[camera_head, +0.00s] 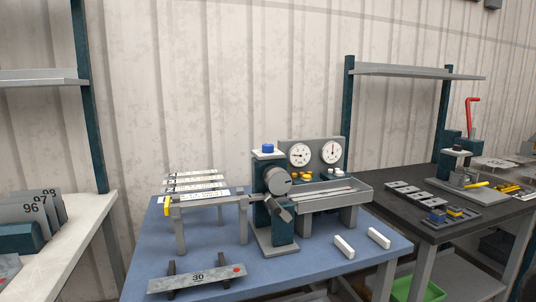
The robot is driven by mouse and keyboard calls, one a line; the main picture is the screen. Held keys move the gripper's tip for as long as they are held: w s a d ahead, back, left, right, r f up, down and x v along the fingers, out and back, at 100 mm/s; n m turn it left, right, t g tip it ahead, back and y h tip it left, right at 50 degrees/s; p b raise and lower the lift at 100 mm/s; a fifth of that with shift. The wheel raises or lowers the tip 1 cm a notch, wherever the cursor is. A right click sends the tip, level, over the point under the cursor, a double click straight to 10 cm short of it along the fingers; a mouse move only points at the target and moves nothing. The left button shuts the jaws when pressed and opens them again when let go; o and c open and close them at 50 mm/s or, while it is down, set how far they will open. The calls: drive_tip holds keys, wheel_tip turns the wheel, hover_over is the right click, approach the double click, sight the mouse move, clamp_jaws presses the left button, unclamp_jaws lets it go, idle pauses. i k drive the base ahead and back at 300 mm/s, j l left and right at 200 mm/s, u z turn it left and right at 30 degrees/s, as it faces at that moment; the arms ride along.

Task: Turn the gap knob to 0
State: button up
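The panel bender (278,225) stands on a blue-topped bench. A round grey knob or disc (278,180) is on its front, with a dark grey lever-like part (281,212) just below. A blue cap (268,148) tops its column. Two white round dials, a left dial (299,154) and a right dial (331,152), sit on a grey panel behind. I cannot tell for sure which part is the gap knob, and the scale marks are too small to read. My gripper is not in view.
On the blue bench (220,257), a plate marked 30 (197,279) lies in front and two white blocks (344,246) lie at right. A rack with labelled strips (195,183) stands left of the bender. A dark bench (410,217) is at right.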

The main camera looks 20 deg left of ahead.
sight(268, 149)
drive_tip(key=i+u, duration=0.2)
drive_tip(key=i, duration=0.95)
drive_tip(key=l, duration=0.1)
